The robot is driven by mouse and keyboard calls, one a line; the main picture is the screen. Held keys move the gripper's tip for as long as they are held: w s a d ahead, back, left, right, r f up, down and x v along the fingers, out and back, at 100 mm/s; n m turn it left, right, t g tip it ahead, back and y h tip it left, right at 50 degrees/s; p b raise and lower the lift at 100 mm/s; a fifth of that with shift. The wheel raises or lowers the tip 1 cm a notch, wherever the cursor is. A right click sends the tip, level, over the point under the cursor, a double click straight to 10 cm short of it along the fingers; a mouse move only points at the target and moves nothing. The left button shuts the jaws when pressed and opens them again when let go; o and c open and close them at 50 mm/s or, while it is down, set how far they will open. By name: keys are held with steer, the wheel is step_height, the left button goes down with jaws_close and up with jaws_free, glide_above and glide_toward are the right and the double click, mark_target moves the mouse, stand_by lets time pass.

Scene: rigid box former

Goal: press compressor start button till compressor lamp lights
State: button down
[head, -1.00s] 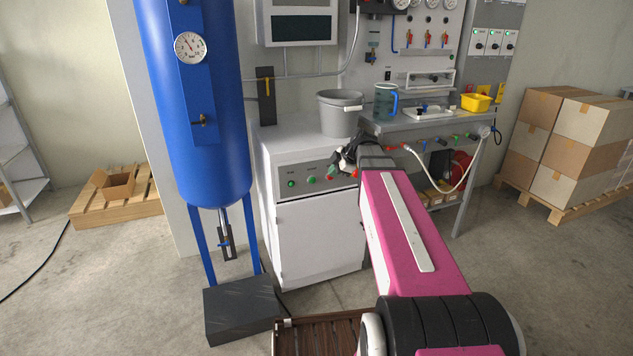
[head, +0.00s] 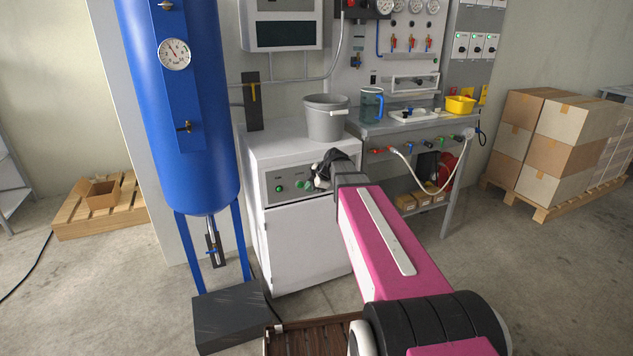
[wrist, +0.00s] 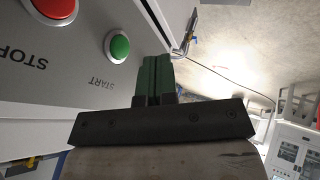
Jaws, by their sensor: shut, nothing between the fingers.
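The compressor cabinet (head: 308,240) is white with a grey control panel (head: 267,199). A small dark green lamp (head: 279,188) is at the panel's left; I cannot tell if it is lit. The green start button (head: 299,184) is right of it and shows large in the wrist view (wrist: 119,47), marked START upside down. The red stop button (wrist: 54,8) is beside it and hidden behind my gripper in the head view. My gripper (head: 311,184) is at the panel, its green fingers (wrist: 157,62) shut and empty. The fingertips appear beside the start button; contact does not show.
A grey bucket (head: 326,120) stands on the cabinet. A blue tank (head: 190,140) is at left, above a dark block (head: 232,316). A workbench (head: 400,124) with a hanging hose (head: 412,174) is at right. Stacked boxes (head: 562,145) stand farther right.

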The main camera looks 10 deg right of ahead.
mark_target(304, 184)
steer(key=shift+w+a+f, duration=0.25)
steer(key=shift+w+a, duration=0.05)
steer(key=shift+w, duration=0.45)
steer(key=shift+w+a+f, duration=0.2)
steer(key=shift+w+a, duration=0.1)
steer(key=shift+w, duration=0.5)
steer(key=shift+w+a+f, duration=0.25)
steer(key=shift+w+a, duration=0.05)
steer(key=shift+w, duration=0.45)
